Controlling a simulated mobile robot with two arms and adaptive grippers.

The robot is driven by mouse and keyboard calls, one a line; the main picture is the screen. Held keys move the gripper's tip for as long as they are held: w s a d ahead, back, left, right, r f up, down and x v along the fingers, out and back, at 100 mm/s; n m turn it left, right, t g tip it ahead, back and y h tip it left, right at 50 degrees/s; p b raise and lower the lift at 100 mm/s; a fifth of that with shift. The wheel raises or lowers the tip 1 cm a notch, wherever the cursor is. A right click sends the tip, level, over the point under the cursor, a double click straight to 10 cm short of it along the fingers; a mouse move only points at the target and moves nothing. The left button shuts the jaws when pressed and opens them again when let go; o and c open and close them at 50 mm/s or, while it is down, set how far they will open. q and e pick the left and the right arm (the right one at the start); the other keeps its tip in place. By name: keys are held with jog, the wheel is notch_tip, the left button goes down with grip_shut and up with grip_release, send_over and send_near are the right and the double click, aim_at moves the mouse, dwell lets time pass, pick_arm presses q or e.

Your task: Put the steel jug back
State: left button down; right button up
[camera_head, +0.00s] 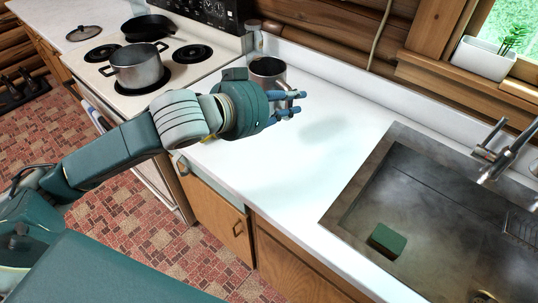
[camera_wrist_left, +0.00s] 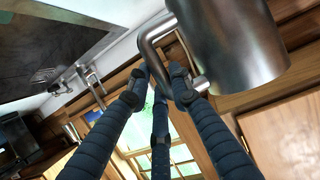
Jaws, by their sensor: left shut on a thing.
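The steel jug (camera_head: 268,69) is at the far left part of the white counter, near the stove, partly hidden behind my left gripper (camera_head: 287,104). In the left wrist view the jug (camera_wrist_left: 235,45) fills the upper right, with its bent metal handle (camera_wrist_left: 148,48) toward the middle. The fingers of my left gripper (camera_wrist_left: 160,84) are closed around the lower part of the handle. A soft shadow lies on the counter to the right of the gripper, and the jug appears held above the counter. My right gripper is not in view.
The white counter (camera_head: 262,160) is clear between the stove (camera_head: 195,62) and the sink (camera_head: 365,185). A pot (camera_head: 137,68) and a dark pan (camera_head: 147,27) stand on the stove. A green sponge (camera_head: 386,240) lies in the sink. A faucet (camera_head: 497,150) rises behind it.

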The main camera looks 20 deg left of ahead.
pick_arm(q)
jog(key=shift+m+g+h, duration=0.5)
jog(key=shift+m+h, duration=0.1)
jog(key=shift+h, duration=0.1)
jog(key=f, duration=0.5)
jog(key=s+f, duration=0.1)
jog(key=f, duration=0.4)
jog(key=s+f, duration=0.1)
jog(key=f, duration=0.4)
jog(key=shift+d+f, duration=0.2)
jog(key=shift+d, duration=0.2)
jog(key=shift+f, duration=0.5)
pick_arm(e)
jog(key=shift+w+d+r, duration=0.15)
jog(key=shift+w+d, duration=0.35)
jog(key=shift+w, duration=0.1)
pick_arm(q)
jog(key=c, duration=1.6)
grip_release()
jog(key=shift+s+f, duration=0.1)
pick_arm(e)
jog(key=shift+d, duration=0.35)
pick_arm(q)
jog(key=shift+o, duration=0.2)
